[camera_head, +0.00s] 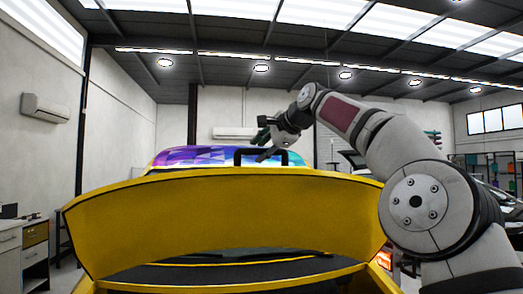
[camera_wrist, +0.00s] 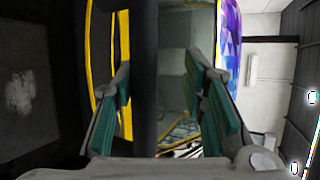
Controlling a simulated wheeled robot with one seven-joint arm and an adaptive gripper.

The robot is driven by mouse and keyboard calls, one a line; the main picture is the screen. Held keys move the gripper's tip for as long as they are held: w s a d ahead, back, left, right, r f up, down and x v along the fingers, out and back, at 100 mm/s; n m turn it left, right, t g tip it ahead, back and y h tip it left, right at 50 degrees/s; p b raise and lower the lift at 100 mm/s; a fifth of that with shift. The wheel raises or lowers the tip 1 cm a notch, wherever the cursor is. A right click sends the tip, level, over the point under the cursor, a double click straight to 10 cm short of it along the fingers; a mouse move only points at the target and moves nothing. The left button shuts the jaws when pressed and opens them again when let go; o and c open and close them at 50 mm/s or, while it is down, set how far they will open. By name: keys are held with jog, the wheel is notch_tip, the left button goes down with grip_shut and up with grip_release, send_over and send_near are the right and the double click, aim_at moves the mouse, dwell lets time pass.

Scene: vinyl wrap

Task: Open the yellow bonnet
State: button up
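The yellow bonnet (camera_head: 225,222) stands raised in the head view, a broad panel with a dark gap below it. A black handle (camera_head: 240,153) rises from its top edge. My gripper (camera_head: 266,148) is at the handle, above the bonnet's top edge. In the wrist view my gripper (camera_wrist: 166,105) is open, its green-padded fingers spread apart. A thick black bar (camera_wrist: 144,60), apparently the handle, runs between them, nearer the left finger. I cannot tell whether a finger touches it. Yellow edges of the bonnet (camera_wrist: 92,45) show at the left there.
The yellow car body edge (camera_head: 230,286) and a dark opening lie below the bonnet. A purple-blue patterned windscreen area (camera_head: 190,156) is behind it. Cabinets (camera_head: 22,245) stand at the left; a dark car (camera_head: 505,203) and shelves are at the right.

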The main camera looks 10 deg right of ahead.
jog(key=v, duration=1.2)
jog(key=shift+f, duration=0.1)
dwell(0.4)
jog(key=s+a+f+n+g+h, duration=0.3)
jog(key=s+a+f+n, duration=0.4)
jog(key=s+f, duration=0.5)
jog(key=s+d+f+n+g+h, duration=0.1)
jog(key=s+d+f+n, duration=0.2)
jog(key=s+f, duration=1)
jog(key=s+d+f+n+g+h, duration=0.1)
jog(key=s+d+f+n, duration=0.3)
jog(key=s+f, duration=0.9)
jog(key=shift+s+d+f+n+g+h, duration=0.2)
jog(key=shift+s+f+n+g+h, duration=0.15)
jog(key=shift+n+g, duration=0.3)
